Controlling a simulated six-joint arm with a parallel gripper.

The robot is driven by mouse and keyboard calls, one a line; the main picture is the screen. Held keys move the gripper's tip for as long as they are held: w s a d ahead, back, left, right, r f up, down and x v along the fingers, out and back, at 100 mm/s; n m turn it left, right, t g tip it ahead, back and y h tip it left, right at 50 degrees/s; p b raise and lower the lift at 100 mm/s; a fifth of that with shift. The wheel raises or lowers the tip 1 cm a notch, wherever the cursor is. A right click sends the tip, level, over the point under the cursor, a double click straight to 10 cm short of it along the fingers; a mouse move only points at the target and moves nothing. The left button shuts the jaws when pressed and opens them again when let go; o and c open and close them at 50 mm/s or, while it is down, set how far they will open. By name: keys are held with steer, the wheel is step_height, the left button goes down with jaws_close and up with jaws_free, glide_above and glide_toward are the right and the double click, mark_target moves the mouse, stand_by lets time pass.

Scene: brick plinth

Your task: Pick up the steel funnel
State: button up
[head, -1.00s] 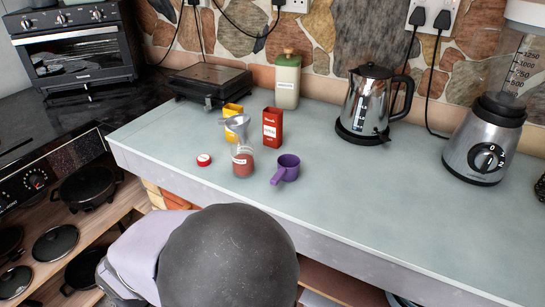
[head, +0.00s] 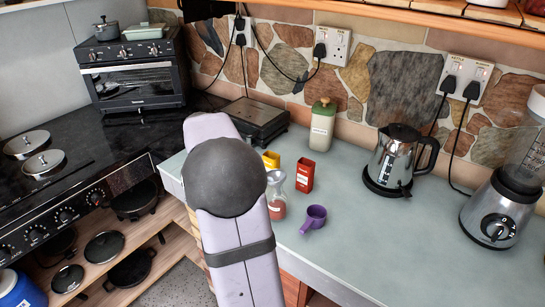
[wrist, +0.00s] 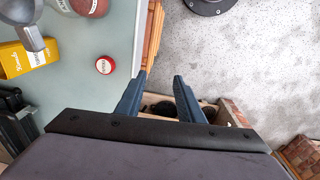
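The steel funnel (wrist: 30,38) shows in the upper left of the wrist view, grey and partly cut off by the frame edge. It overlaps the yellow box (wrist: 22,60) in that view.
The kettle (head: 397,160) and blender (head: 495,212) stand right; the counter's front right is clear.

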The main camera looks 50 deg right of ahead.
steer(key=s+d+r+p, duration=0.1)
steer(key=d+r+p, duration=0.1)
steer(key=d+r, duration=0.1)
steer(key=s+d+r+p, duration=0.1)
steer(key=d+r+p, duration=0.1)
steer(key=d+r, duration=0.2)
steer(key=s+d+r+p, duration=0.1)
steer(key=d+r+p, duration=0.1)
steer(key=d, duration=0.4)
steer(key=shift+s+d+r+p, duration=0.15)
steer(key=shift+s+d+r, duration=0.05)
steer(key=shift+r, duration=0.15)
steer(key=shift+s+d+r+p, duration=0.15)
steer(key=shift+d+r, duration=0.05)
steer(key=shift+r, duration=0.15)
steer(key=shift+s+d+r, duration=0.15)
steer(key=shift+s, duration=0.25)
steer(key=shift+s+d+f+p, duration=0.1)
steer(key=shift+f+p, duration=0.9)
steer(key=shift+f, duration=0.85)
steer(key=shift+s+f+p, duration=0.1)
steer(key=shift+f+p, duration=0.9)
steer(key=shift+f, duration=0.85)
jaws_close()
